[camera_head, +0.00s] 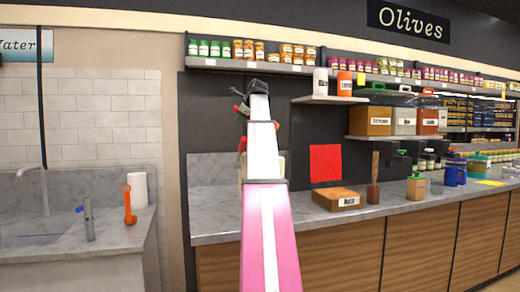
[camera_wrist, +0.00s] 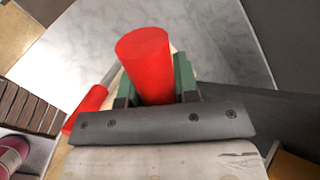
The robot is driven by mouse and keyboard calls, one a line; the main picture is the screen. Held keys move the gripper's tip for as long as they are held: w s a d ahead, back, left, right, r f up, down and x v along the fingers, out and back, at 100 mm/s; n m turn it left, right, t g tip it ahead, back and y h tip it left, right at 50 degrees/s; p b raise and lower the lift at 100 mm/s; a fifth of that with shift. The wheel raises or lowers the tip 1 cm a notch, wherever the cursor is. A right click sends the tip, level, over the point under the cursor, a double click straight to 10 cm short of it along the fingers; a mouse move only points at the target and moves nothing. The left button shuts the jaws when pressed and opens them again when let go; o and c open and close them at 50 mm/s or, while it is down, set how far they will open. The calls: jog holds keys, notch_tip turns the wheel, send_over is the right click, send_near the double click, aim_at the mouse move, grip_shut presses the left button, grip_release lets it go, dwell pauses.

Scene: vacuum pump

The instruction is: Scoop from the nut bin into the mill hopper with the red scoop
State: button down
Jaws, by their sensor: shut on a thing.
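My gripper (camera_wrist: 155,82) is shut on a red cylinder in the wrist view, which looks like the handle of the red scoop (camera_wrist: 145,55). Its green finger pads are on both sides of it; the scoop's bowl cannot be made out. A wooden box labelled like "Nuts" (camera_head: 337,199), which seems to be the nut bin, sits on the counter right of my arm in the head view. A pale object (camera_head: 282,166) is mostly hidden behind my arm; I cannot tell whether it is the mill or its hopper.
Another red piece (camera_wrist: 84,110) with a grey rod is left of my gripper. A wooden-handled brown item (camera_head: 374,180) stands right of the box on the grey counter (camera_head: 218,222). A red sheet (camera_head: 325,163) is on the wall behind. A shelf of jars (camera_head: 250,66) hangs above.

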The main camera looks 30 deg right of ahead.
jog(key=shift+w+a+f+g+h, duration=0.15)
jog(key=shift+a+f+g+h, duration=0.2)
jog(key=shift+f+h, duration=0.2)
dwell(0.4)
jog(key=shift+a+f+n, duration=0.1)
jog(key=shift+f+n, duration=0.2)
jog(key=shift+f, duration=0.05)
jog(key=shift+w+a+f+n+g+h+p, duration=0.15)
jog(key=shift+f+g+h+p, duration=0.1)
jog(key=shift+f, duration=0.45)
jog(key=shift+w+a+f+n+g+h+p, duration=0.1)
jog(key=shift+f+n+h+p, duration=0.1)
jog(key=shift+f, duration=0.45)
jog(key=shift+w+a+f+n+g+h, duration=0.2)
jog(key=shift+w+a+f+h, duration=0.1)
jog(key=shift+a+f, duration=0.2)
jog(key=shift+w+a+f+n+g+h, duration=0.1)
jog(key=shift+w+a+f+g+h, duration=0.15)
jog(key=shift+a+f, duration=0.2)
jog(key=shift+f+n+g+h+p, duration=0.3)
jog(key=shift+f+h, duration=0.35)
jog(key=shift+f, duration=0.4)
jog(key=shift+f+n+g+h+p, duration=0.25)
jog(key=shift+f+h, duration=0.35)
jog(key=shift+f, duration=0.45)
dwell(0.6)
